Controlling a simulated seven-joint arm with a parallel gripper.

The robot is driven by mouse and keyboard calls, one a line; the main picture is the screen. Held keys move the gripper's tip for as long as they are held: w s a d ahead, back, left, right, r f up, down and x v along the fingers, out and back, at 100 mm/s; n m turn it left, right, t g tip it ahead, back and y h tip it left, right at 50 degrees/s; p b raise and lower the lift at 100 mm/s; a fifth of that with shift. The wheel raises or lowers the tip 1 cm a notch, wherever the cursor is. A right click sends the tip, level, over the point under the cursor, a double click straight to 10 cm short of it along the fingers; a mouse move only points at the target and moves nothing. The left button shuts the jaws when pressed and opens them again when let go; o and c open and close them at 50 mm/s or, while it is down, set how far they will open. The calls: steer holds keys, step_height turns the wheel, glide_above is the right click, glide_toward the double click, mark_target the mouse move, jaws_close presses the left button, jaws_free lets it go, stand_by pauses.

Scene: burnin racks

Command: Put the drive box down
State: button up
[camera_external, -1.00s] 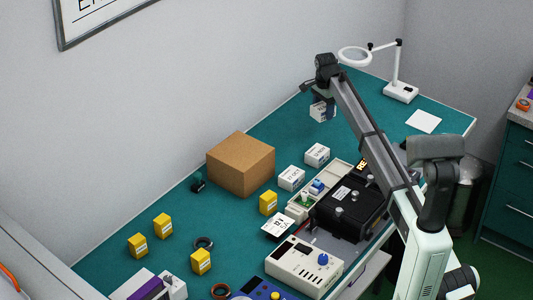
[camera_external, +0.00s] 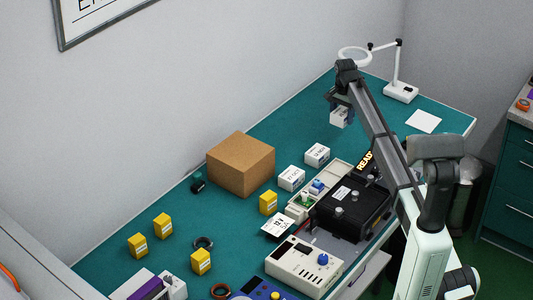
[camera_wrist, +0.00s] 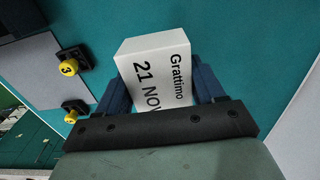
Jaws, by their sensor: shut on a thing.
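My gripper (camera_external: 341,105) is shut on a white drive box (camera_external: 339,118), above the far part of the teal bench in the external view. In the wrist view the box (camera_wrist: 152,62) sits between the two blue fingers of my gripper (camera_wrist: 160,90), with "Grattimo" and "21 NOV" printed on its face. Its lower part is hidden by the gripper. Whether the box touches the bench cannot be told. Two similar white boxes stand on the bench, one nearer (camera_external: 291,178) and one farther (camera_external: 317,155).
A brown carton (camera_external: 241,164) stands near the wall. A black fixture (camera_external: 350,204) and a grey tester (camera_external: 303,266) line the front edge. Several yellow boxes (camera_external: 201,261) stand at left. A magnifier lamp (camera_external: 400,91) and white sheet (camera_external: 423,121) are at the far end.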

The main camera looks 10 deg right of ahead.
mark_target(342, 111)
steer(key=shift+f, duration=4.2)
steer(key=shift+f, duration=0.1)
steer(key=o, duration=1.1)
steer(key=shift+o, duration=0.2)
step_height(342, 111, up, 12)
steer(key=shift+r, duration=0.15)
